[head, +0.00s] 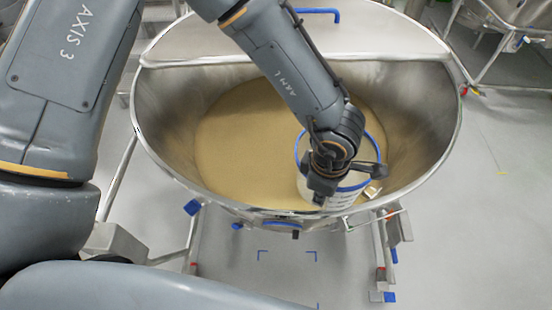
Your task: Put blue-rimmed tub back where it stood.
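The blue-rimmed tub (345,199) is white with a blue ring around its mouth. It is at the near right side of the large steel bowl (165,115), over the tan powder (245,140) and close to the bowl's front rim. My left gripper (346,186) is at the tub's near side, with its fingers at the blue rim, and looks shut on it. The arm and gripper hide much of the tub's mouth and its contents. Whether the tub touches the powder or the bowl rim I cannot tell. My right gripper is not in view.
Blue corner marks (287,254) outline an empty patch of grey floor in front of the bowl. The bowl stands on a steel frame with blue-tipped feet (389,297). A half lid (385,35) with a blue handle covers its back. More steel equipment (510,25) stands at the back right.

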